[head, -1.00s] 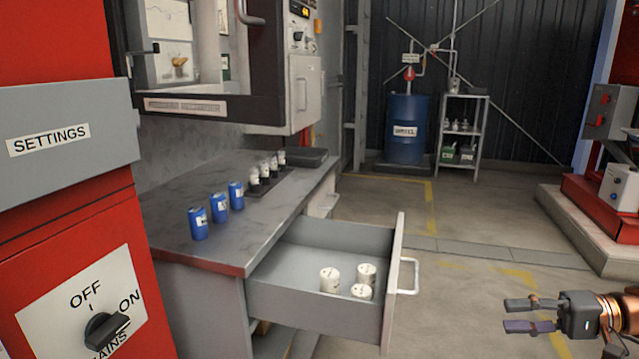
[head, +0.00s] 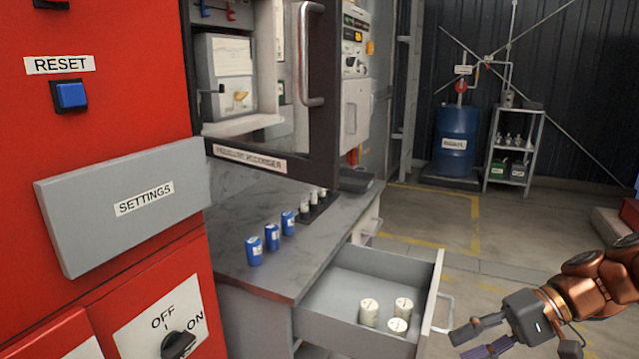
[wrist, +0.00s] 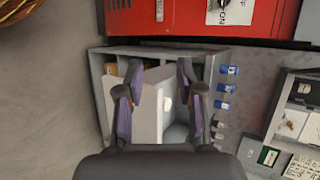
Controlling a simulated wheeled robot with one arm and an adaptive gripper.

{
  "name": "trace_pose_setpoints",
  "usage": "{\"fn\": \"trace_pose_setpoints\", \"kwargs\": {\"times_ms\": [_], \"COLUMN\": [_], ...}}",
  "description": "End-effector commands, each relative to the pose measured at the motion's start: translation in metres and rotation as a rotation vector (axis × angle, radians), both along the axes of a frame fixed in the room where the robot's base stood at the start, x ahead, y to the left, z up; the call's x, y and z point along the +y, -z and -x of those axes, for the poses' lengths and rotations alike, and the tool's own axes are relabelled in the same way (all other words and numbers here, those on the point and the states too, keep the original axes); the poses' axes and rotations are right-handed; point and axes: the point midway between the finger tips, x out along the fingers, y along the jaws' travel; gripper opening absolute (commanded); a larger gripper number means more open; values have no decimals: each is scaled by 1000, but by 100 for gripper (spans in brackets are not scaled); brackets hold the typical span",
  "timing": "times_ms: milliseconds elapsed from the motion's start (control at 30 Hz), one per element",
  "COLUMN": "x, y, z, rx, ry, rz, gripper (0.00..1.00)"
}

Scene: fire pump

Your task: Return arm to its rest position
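My gripper (head: 477,345) is at the lower right of the head view, right of the open drawer. Its two fingers are spread apart with nothing between them. The wrist view also shows the open gripper (wrist: 160,105), with the drawer and bench beyond it. The copper-coloured arm reaches in from the right edge of the head view.
The grey drawer (head: 340,332) stands open with three white cylinders (head: 403,307) inside. Three blue cylinders (head: 272,237) stand on the bench (head: 240,275). A red cabinet (head: 110,130) is at left. A blue drum (head: 455,140) and shelf (head: 515,150) stand behind open floor.

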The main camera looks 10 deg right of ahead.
Motion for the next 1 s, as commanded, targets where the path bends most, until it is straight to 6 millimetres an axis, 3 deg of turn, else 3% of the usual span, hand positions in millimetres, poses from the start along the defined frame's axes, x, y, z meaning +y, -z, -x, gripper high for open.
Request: {"fn": "trace_pose_setpoints", "kwargs": {"times_ms": [33, 200, 400, 667, 1000], "x": [21, 72, 111, 129, 113], "y": [-24, -50, -78, -112, -151], "z": [5, 29, 65, 116, 165], "rx": [22, 97, 149, 164, 118], "ry": [-45, -153, -251, -329, -354], "rz": [43, 196, 397, 663, 946], "gripper": [37, 37, 37, 37, 37]}}
